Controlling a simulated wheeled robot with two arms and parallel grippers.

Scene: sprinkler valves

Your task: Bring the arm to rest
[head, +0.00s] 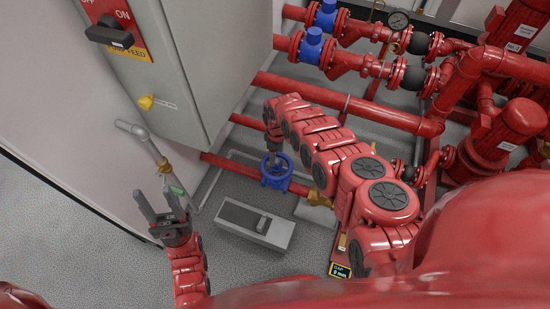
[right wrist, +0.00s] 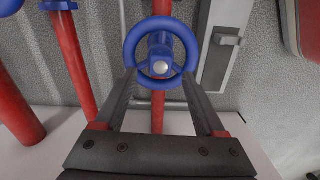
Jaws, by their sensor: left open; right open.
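A blue handwheel valve (head: 277,180) sits low on a red pipe near the floor, in the middle of the head view. It shows as a round blue wheel (right wrist: 131,38) at the top centre of the right wrist view. My right gripper (head: 273,154) is right at the wheel, its fingers partly hidden in the head view. In the right wrist view its two dark fingers (right wrist: 160,80) are apart, reaching to either side of the wheel's near rim. I cannot tell whether they touch it. My left gripper (head: 157,202) is open and empty, pointing up at the left.
A grey cabinet (head: 195,60) with a black rotary switch (head: 109,36) stands upper left. A grey floor box (head: 240,224) lies between my arms. Red pipes with blue fittings (head: 312,44) and red pumps (head: 505,135) crowd the right. A thin pipe (head: 140,135) stands near my left gripper.

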